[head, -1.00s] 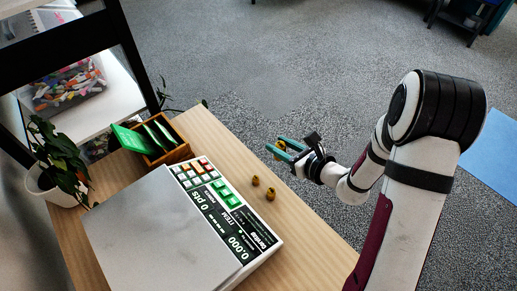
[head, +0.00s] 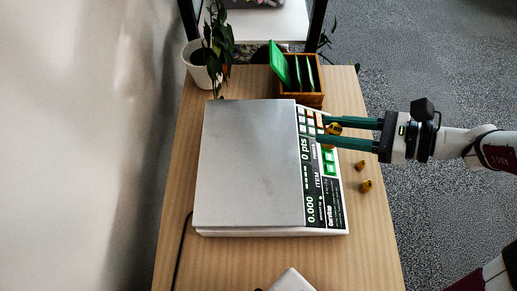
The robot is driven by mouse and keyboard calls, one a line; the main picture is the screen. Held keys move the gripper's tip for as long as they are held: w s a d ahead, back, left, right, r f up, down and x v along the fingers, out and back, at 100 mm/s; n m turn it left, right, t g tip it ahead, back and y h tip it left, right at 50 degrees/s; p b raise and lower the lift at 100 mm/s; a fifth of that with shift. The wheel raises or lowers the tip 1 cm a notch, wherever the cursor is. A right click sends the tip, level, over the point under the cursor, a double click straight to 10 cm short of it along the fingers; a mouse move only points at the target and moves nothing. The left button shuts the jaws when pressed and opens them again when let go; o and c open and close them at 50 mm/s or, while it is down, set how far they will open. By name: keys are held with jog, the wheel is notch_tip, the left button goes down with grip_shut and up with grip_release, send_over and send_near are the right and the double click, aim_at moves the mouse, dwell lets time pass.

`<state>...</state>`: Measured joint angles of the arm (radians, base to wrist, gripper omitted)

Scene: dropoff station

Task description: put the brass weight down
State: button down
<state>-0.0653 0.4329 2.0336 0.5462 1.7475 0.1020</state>
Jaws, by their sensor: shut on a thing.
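My gripper (head: 321,130) comes in from the right in the head view, its two long green fingers pointing left. It is shut on a brass weight (head: 334,129), which shows as a small golden piece between the fingers. The gripper and weight appear over the keypad side of the counting scale (head: 250,165), right of its bare grey plate. I cannot tell how high above the keys the weight is. Two more small brass weights, a nearer one (head: 366,186) and a farther one (head: 361,165), stand on the wooden table (head: 175,215) right of the scale.
The scale's display (head: 310,208) reads 0.000 and 0 pts. A wooden box (head: 314,99) with green cards stands behind the scale. A potted plant (head: 197,72) is at the back left. A pale object (head: 291,281) shows at the bottom edge.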

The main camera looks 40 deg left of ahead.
jog(key=x, duration=0.4)
jog(key=f+x, duration=0.1)
jog(key=x, duration=0.7)
jog(key=shift+s+d+f, duration=0.2)
jog(key=shift+f, duration=0.2)
jog(key=shift+a+f, duration=0.2)
jog(key=shift+f, duration=1.95)
jog(key=shift+f, duration=0.1)
jog(key=c, duration=0.5)
grip_release()
